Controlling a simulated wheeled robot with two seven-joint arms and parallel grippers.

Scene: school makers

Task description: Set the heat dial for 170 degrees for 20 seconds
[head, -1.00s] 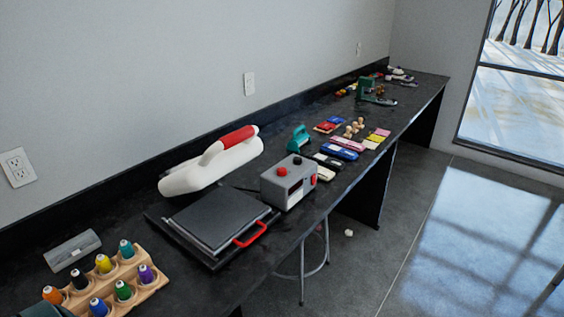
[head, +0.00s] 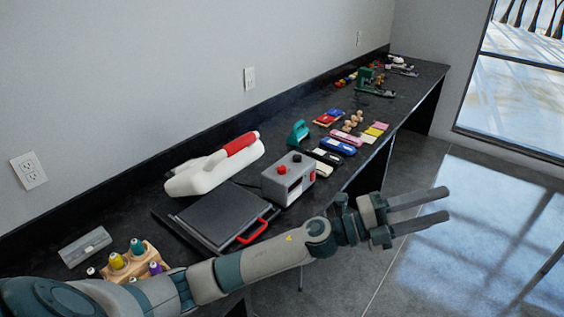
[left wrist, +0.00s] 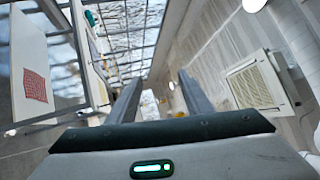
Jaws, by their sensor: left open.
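My right gripper is not in view.
A white press arm with a red grip (head: 215,166) lies behind the plate. A thread rack (head: 150,252) stands at the near left, partly hidden by my left arm. A teal tool (head: 298,131) and several small items lie beyond the box. The floor at right is clear.

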